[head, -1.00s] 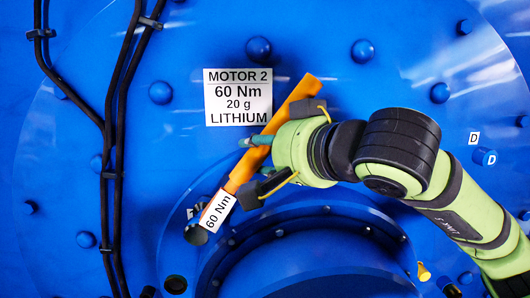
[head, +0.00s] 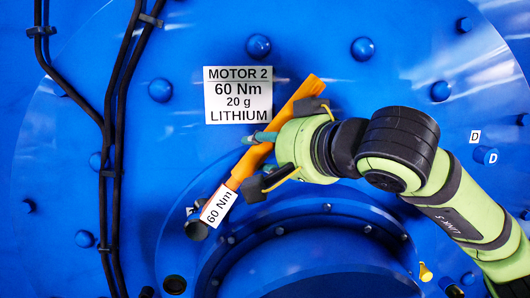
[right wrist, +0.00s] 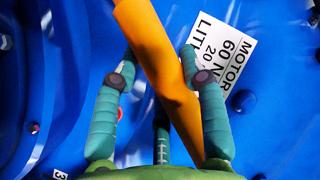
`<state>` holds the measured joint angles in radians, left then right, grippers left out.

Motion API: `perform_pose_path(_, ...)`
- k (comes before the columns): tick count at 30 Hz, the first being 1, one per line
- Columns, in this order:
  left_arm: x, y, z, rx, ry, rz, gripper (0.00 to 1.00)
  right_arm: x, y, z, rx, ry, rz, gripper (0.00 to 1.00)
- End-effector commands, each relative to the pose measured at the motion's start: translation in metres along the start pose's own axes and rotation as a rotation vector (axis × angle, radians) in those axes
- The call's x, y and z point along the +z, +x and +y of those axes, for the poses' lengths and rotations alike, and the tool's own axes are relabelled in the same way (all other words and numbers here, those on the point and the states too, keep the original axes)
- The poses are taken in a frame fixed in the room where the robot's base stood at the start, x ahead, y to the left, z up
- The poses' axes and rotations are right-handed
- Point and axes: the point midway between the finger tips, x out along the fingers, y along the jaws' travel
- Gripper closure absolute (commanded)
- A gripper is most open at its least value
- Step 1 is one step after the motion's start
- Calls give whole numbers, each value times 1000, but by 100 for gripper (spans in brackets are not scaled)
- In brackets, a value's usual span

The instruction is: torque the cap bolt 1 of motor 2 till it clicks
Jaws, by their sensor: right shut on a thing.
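An orange torque wrench (head: 305,92) with a white "60 Nm" tag (head: 218,206) slants from upper right to lower left in front of the blue motor. My right gripper (head: 259,148) is shut on its orange handle, seen also in the right wrist view (right wrist: 158,50) between the teal fingers (right wrist: 160,60). The wrench's dark head end (head: 197,230) is at the lower left, by the raised round cap (head: 330,222) of motor 2. The bolt under that end is hidden, and I cannot tell whether the head sits on it. My left gripper is not in view.
A "MOTOR 2, 60 Nm, 20 g LITHIUM" label (head: 238,95) is above the wrench. Black cables (head: 110,130) run down the left. Several blue bolt heads stick out of the motor face. A yellow fitting (head: 425,272) is at the lower right.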

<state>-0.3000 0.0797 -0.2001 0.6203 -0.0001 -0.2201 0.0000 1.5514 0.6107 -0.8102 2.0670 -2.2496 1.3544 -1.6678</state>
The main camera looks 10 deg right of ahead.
Motion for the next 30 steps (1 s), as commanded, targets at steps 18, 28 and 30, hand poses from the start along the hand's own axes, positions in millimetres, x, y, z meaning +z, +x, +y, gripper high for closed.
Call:
perform_pose_path(18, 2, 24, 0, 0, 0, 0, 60, 0, -4, 11, -36, 57, 27, 100)
perform_pose_path(28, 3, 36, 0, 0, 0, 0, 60, 1, -5, 16, -54, 87, 35, 100)
perform_pose_path(30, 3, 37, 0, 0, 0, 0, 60, 1, -5, 16, -56, 91, 36, 100)
